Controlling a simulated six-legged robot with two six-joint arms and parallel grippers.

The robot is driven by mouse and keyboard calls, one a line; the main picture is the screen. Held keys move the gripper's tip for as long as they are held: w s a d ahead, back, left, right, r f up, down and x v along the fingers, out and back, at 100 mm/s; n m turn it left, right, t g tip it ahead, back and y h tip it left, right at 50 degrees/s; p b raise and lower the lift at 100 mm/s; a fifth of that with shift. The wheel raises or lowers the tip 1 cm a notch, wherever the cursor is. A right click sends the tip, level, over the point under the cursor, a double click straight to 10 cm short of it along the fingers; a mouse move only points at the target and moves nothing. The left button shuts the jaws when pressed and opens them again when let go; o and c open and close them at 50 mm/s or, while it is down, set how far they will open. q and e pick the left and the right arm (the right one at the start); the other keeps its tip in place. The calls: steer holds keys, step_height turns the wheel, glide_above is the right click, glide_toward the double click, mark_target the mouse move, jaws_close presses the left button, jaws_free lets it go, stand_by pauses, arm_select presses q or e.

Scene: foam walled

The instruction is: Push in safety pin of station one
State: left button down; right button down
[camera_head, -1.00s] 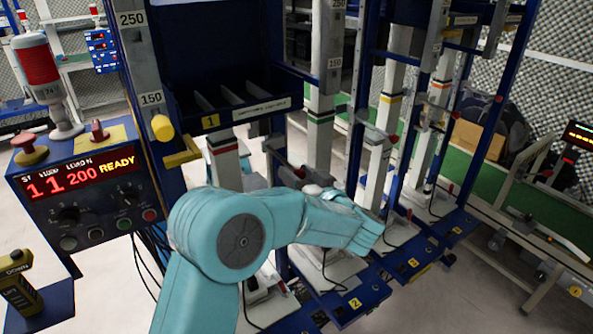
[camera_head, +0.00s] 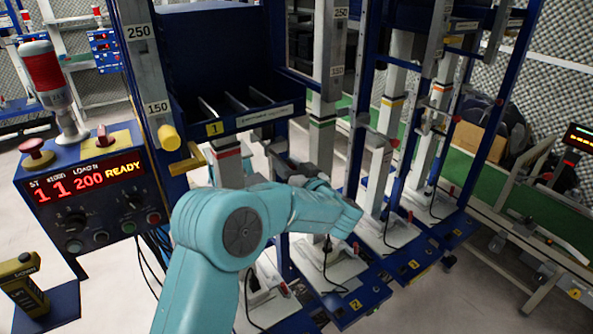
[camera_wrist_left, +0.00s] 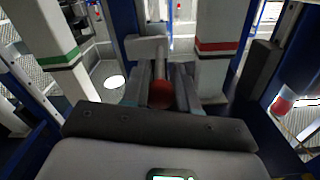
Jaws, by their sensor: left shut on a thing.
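Station one has a blue tray (camera_head: 240,122) with a yellow "1" label. Its white column (camera_head: 227,172) has a red band and also shows in the left wrist view (camera_wrist_left: 213,70). A yellow round-ended pin (camera_head: 168,137) sticks out of the scale post, above a yellow bracket (camera_head: 187,160). My left gripper (camera_head: 283,168) is low beside the station one column, partly hidden by my forearm. In the left wrist view my left gripper (camera_wrist_left: 161,92) is shut on a red-knobbed rod (camera_wrist_left: 161,95), the knob between its fingers. My right gripper is out of view.
A control panel (camera_head: 95,190) reads "READY" at the left, with a red lamp (camera_head: 40,65) behind. Station two's green-banded column (camera_head: 321,140) stands just right of my gripper. Blue posts and a base frame (camera_head: 350,305) crowd the space around my arm.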

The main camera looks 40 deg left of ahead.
mark_target(270, 150)
arm_select(q)
steer(key=x, duration=0.3)
steer(key=shift+w+a+r+p, duration=0.1)
steer(key=shift+a+p, duration=0.05)
steer(key=shift+p, duration=0.2)
steer(key=shift+w+a, duration=0.1)
steer(key=shift+a, duration=0.15)
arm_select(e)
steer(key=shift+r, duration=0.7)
arm_select(q)
steer(key=shift+r, duration=0.1)
steer(key=c, duration=1.2)
jaws_free()
steer(key=o, duration=0.3)
steer(key=shift+a, duration=0.1)
steer(key=shift+o, duration=0.2)
steer(key=shift+w, duration=0.1)
steer(key=b+v, duration=0.2)
steer(key=v, duration=1.4)
steer(key=shift+f, duration=0.25)
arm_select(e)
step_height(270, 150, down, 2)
